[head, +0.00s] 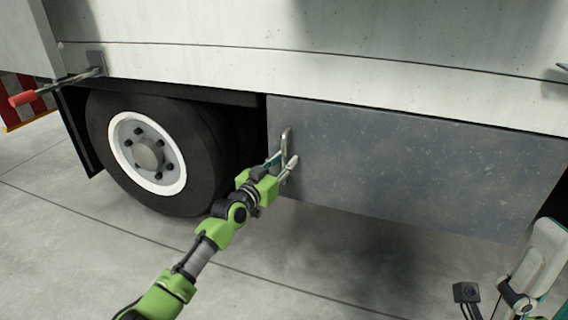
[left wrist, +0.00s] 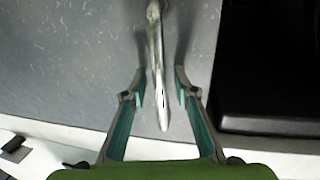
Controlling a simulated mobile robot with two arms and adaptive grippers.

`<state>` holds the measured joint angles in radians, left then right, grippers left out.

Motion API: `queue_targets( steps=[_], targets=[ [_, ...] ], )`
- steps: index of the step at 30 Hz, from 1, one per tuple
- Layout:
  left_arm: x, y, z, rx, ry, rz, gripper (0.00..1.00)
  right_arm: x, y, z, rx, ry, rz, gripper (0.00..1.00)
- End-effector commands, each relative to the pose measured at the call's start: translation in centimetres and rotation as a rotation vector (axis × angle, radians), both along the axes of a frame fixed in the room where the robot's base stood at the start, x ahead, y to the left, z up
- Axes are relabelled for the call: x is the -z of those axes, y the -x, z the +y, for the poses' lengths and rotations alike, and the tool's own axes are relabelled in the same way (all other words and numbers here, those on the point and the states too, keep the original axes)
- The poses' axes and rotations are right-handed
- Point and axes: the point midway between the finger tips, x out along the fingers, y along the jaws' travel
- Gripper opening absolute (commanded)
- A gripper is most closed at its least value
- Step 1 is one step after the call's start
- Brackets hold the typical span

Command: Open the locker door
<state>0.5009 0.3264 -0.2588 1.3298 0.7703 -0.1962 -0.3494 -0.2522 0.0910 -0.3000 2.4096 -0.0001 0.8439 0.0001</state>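The grey locker door (head: 420,165) is a wide speckled panel low on the truck's side, to the right of the wheel. It looks closed. Its metal handle (head: 286,140) is near the panel's left edge. My left gripper (head: 281,162) is at the handle. In the left wrist view, the handle (left wrist: 157,60) runs between the two fingers of my left gripper (left wrist: 160,82), with a gap on both sides. The fingers are open. At the lower right of the head view, part of my right arm (head: 540,265) shows; its fingertips cannot be made out.
A truck wheel (head: 150,155) stands left of the door, with a dark gap between them. The white truck body (head: 300,65) is above the door. A red-tipped rod (head: 25,98) sticks out at far left. The concrete floor (head: 330,255) in front is clear.

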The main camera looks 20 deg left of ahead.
Motion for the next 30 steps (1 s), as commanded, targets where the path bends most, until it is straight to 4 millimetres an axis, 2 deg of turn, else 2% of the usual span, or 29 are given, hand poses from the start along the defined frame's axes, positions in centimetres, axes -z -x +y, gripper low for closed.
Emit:
queue_targets(
  steps=[3, 6, 20, 26, 30],
  targets=[
    [0.0, 0.0, 0.0, 0.0, 0.0, 0.0, 0.24, 0.0, 0.0, 0.0, 0.0, 0.0, 0.0, 0.4],
    [0.0, 0.0, 0.0, 0.0, 0.0, 0.0, 0.0, 0.0, 0.0, 0.0, 0.0, 0.0, 0.0, 0.4],
    [-0.2, 0.5, 0.0, -0.005, 0.0, 0.0, 0.0, -0.5, 0.3, -0.1, -0.001, -0.004, -0.004, 0.4],
    [-0.3, 1.6, -0.1, -0.017, 0.003, 0.002, 0.0, 0.3, 0.2, -0.1, -0.003, -0.003, 0.051, 0.4],
    [-0.3, 2.6, -0.2, -0.03, 0.002, 0.003, 0.0, -0.3, 0.2, -0.1, -0.003, -0.004, 0.065, 0.4]
  ],
)
